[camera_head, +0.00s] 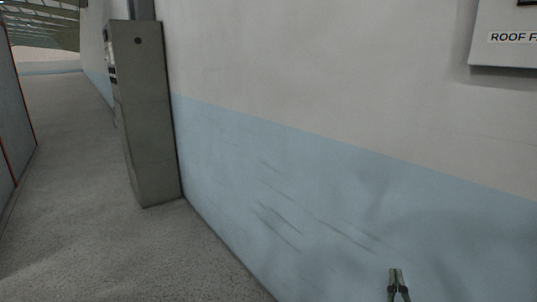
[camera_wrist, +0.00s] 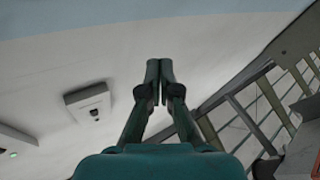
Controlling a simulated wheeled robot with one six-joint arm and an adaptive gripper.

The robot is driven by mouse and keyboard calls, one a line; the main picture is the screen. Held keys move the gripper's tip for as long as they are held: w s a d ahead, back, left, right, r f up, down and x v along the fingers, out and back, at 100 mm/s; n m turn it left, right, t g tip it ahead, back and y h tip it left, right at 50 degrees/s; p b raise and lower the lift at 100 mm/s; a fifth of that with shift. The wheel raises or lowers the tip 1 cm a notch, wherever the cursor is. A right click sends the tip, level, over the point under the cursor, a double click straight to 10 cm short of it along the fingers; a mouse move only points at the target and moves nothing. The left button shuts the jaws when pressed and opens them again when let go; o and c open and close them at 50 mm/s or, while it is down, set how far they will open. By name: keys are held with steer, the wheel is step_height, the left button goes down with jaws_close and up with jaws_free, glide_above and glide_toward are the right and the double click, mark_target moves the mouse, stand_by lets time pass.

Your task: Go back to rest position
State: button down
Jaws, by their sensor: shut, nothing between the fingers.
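My gripper (camera_head: 396,272) shows at the bottom right of the head view, in front of the blue lower part of the wall. Its two fingers are together with nothing between them. In the wrist view my gripper (camera_wrist: 159,66) is in the middle, its fingertips side by side and shut, against a pale wall. No object is held. The rest of my arm is out of the head view.
A tall grey cabinet (camera_head: 147,115) stands against the wall (camera_head: 300,70) at left. Open floor (camera_head: 75,180) runs beside it. A dark panel (camera_head: 12,130) edges the far left. A wall box (camera_head: 505,35) reads "ROOF F". The wrist view shows a railing (camera_wrist: 250,110) at right.

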steer(key=s+a+f+n+g+y, duration=0.1)
steer(key=s+a+f+y, duration=0.15)
steer(key=s+f, duration=0.6)
steer(key=s+a+f+g+y, duration=0.15)
steer(key=s+a+f, duration=0.25)
steer(key=s+f, duration=0.5)
steer(key=s+a+m+g+y, duration=0.1)
steer(key=s+a+g, duration=0.1)
steer(key=s, duration=2.3)
steer(key=shift+s+a+f+g+y, duration=0.25)
steer(key=shift+s+a+g+y, duration=0.05)
steer(key=shift+g+y, duration=0.15)
steer(key=shift+d, duration=0.1)
